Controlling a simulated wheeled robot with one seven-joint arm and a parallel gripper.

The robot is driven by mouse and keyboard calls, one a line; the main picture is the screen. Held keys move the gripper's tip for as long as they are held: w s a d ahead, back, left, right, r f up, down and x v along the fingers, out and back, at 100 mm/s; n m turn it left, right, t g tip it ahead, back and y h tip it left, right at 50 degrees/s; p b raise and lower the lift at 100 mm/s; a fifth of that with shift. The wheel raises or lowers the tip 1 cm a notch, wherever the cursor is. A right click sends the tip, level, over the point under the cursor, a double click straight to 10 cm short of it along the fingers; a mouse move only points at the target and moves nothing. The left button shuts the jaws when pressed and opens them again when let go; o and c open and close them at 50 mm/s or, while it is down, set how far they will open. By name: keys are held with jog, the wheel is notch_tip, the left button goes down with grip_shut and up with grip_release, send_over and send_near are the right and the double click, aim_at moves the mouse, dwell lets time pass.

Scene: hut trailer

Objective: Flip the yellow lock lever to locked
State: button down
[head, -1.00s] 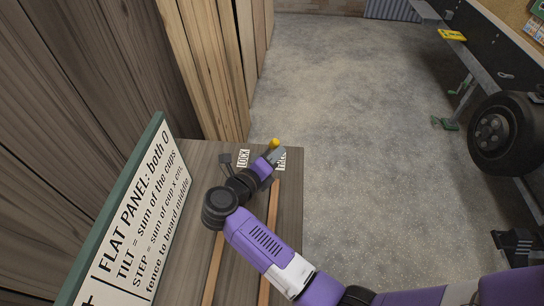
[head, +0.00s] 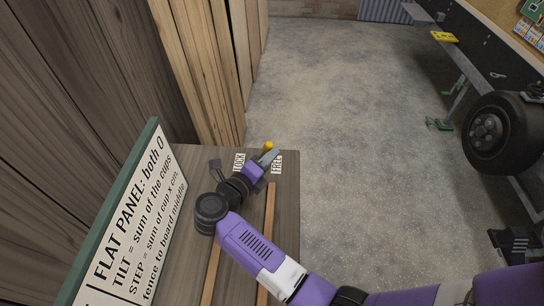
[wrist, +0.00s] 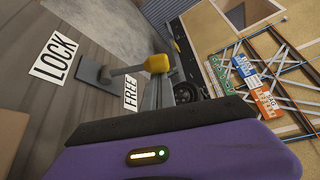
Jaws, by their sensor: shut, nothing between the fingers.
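The lock lever has a yellow knob (head: 268,146) at the far end of the wooden bench top. In the wrist view its grey shaft (wrist: 126,70) runs from a dark base plate (wrist: 88,72) to the yellow knob (wrist: 157,63), leaning toward the FREE label (wrist: 130,93). The LOCK label (wrist: 54,57) lies on the other side; it also shows in the head view (head: 238,162). My gripper (head: 267,157) is shut and empty. In the wrist view its fingers (wrist: 165,88) overlap the knob's lower right side; I cannot tell whether they touch.
A green-framed sign board (head: 120,225) stands along the bench's left side. Orange-brown strips (head: 270,212) run along the bench. Wooden boards (head: 188,65) stand behind it. Concrete floor (head: 335,110) is open to the right, with a trailer wheel (head: 492,135) beyond.

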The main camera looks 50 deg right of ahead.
aim_at(264, 148)
jog(key=shift+w+a+r+n+h+b, duration=0.35)
jog(key=shift+w+a+n+h, duration=0.3)
jog(key=shift+n, duration=0.35)
jog(key=shift+w+a+r+n+h+b, duration=0.2)
jog(key=shift+w+a+n+h+b, duration=0.2)
jog(key=shift+w+n+h+b, duration=0.45)
jog(key=shift+w+a+b, duration=0.75)
jog(key=shift+w+b, duration=0.05)
jog(key=shift+b, duration=0.05)
jog(key=shift+w, duration=0.1)
notch_tip(264, 148, up, 20)
jog(key=b, duration=0.1)
jog(key=shift+a, duration=0.1)
